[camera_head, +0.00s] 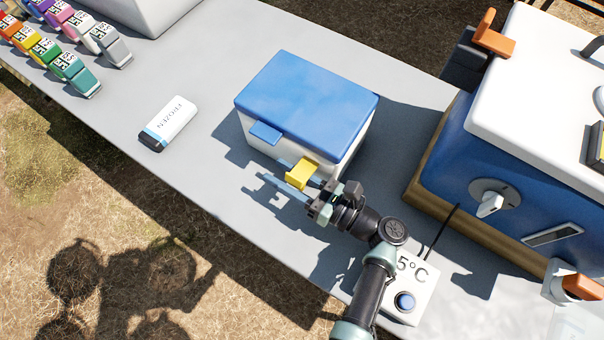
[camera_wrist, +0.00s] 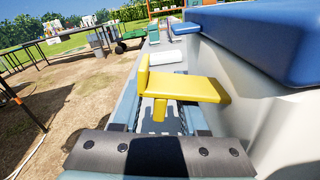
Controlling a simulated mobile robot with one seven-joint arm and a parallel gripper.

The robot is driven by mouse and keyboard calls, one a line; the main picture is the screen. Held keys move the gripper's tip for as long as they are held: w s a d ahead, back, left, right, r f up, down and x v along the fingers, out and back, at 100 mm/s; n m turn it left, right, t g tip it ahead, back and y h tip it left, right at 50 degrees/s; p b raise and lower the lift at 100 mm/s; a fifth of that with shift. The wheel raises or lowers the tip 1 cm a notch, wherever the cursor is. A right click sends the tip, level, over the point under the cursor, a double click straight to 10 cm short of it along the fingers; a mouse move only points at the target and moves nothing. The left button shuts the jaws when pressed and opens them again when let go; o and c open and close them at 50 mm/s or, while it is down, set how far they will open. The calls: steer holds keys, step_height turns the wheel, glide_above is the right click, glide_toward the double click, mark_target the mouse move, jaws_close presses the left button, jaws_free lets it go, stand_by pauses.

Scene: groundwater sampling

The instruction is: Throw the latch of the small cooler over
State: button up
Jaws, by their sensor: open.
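The small cooler (camera_head: 303,109) has a white body and a blue lid, which lies shut on it. A blue tab (camera_head: 265,133) juts from the lid's front edge. The yellow latch (camera_head: 301,174) sticks out from the cooler's front near its right corner. My gripper (camera_head: 287,183) is open at the latch, its fingers reaching along the cooler's front. In the wrist view the yellow latch (camera_wrist: 184,87) stands between and above the two fingers, with an upright plate at its left end. I cannot tell whether a finger touches it. The blue lid (camera_wrist: 262,40) shows at the right.
A large blue and white cooler (camera_head: 520,130) stands at the right on a wooden base. A box with a round button (camera_head: 404,301) sits below my arm. A white pack marked FROZEN (camera_head: 169,124) lies left. Several coloured tagged items (camera_head: 75,72) stand at the far left.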

steer(key=v, duration=1.3)
